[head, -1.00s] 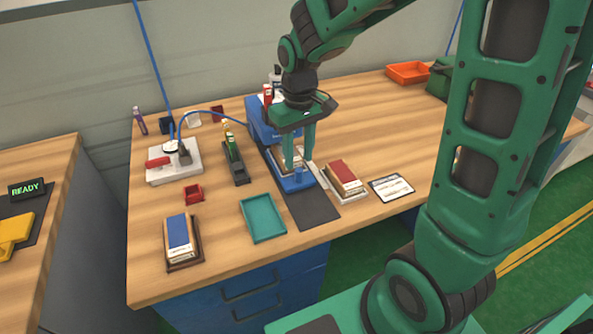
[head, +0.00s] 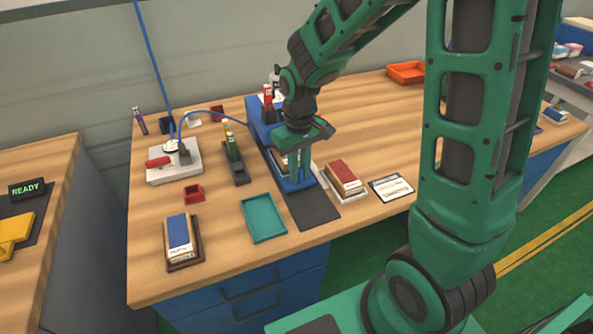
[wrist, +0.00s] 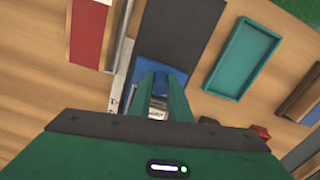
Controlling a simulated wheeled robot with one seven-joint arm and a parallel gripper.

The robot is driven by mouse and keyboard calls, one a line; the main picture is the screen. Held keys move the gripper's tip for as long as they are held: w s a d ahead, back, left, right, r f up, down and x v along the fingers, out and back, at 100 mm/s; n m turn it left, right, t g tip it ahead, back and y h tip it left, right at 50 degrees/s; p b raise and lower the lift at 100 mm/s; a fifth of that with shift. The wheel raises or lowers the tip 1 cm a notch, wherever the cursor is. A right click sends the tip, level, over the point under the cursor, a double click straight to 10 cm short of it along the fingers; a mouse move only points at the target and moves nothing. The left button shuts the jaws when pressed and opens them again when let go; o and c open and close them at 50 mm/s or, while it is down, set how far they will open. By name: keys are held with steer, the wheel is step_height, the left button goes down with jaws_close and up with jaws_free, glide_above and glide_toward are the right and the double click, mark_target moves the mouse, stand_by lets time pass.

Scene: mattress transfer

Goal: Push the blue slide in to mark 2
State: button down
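The blue slide (head: 298,185) is the flat blue front part of the blue press (head: 262,125). It lies low over a dark mat. In the wrist view the blue slide (wrist: 168,75) shows just beyond my fingertips. My gripper (head: 299,178) points down over the slide, its fingertips close to it. In the wrist view my gripper (wrist: 161,78) has two green fingers with a narrow gap between them, and I see nothing clamped there. Whether the tips touch the slide I cannot tell. Mark 2 is too small to make out or hidden by my fingers.
A block with a red top (head: 342,173) stands close to the right of the slide. A teal tray (head: 263,218) lies to the left, past a dark mat (head: 313,209). A label card (head: 391,188) lies farther right.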

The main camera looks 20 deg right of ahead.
steer(key=shift+w, duration=1.6)
steer(key=c, duration=1.6)
jaws_free()
steer(key=shift+c, duration=0.2)
step_height(320, 180, up, 11)
steer(key=shift+f, duration=0.15)
steer(key=s+d+r+m, duration=0.3)
steer(key=s+d+m, duration=0.2)
steer(key=s+d, duration=0.8)
steer(key=s+d+f+m, duration=0.1)
steer(key=s+d, duration=0.1)
steer(key=s, duration=0.4)
steer(key=s+d+f+m, duration=0.1)
steer(key=s+d+m, duration=0.1)
steer(key=s, duration=0.5)
steer(key=shift+s+m, duration=0.3)
